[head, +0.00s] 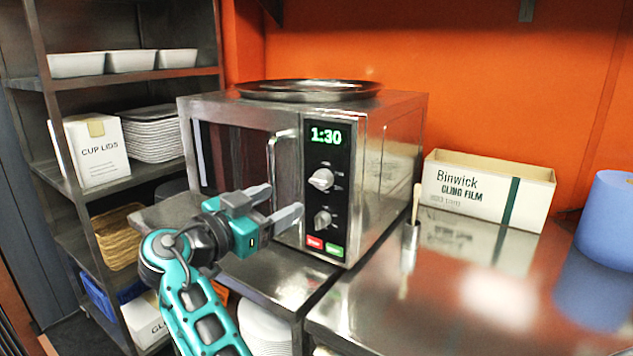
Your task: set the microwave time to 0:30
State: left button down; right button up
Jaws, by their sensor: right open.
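The steel microwave (391,142) stands on a steel table, its front turned toward me. Its display (326,136) reads 1:30 in green. Below it on the black panel are an upper knob (321,179), a lower knob (323,221), a red button (315,242) and a green button (333,250). My right gripper (286,203) is open and empty in front of the microwave, left of the lower knob. One fingertip is close to the panel's left edge; I cannot tell whether it touches. My left gripper is out of view.
A round steel tray (308,91) lies on the microwave. The vertical door handle (281,165) is close to my right gripper. A cling film box (484,189), a steel pot with a wooden stick (411,235) and a blue roll (609,220) stand right. Shelves (50,85) stand left.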

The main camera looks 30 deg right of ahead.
aim_at(315, 183)
jog(key=p+x, duration=0.1)
jog(key=x, duration=0.8)
jog(key=shift+w+d+p, duration=0.1)
jog(key=shift+d+p, duration=0.25)
jog(key=shift+d, duration=0.05)
jog(key=shift+w+d, duration=0.2)
jog(key=shift+d, duration=0.35)
jog(key=shift+c, duration=0.4)
jog(key=c, duration=0.9)
jog(key=shift+c, duration=0.2)
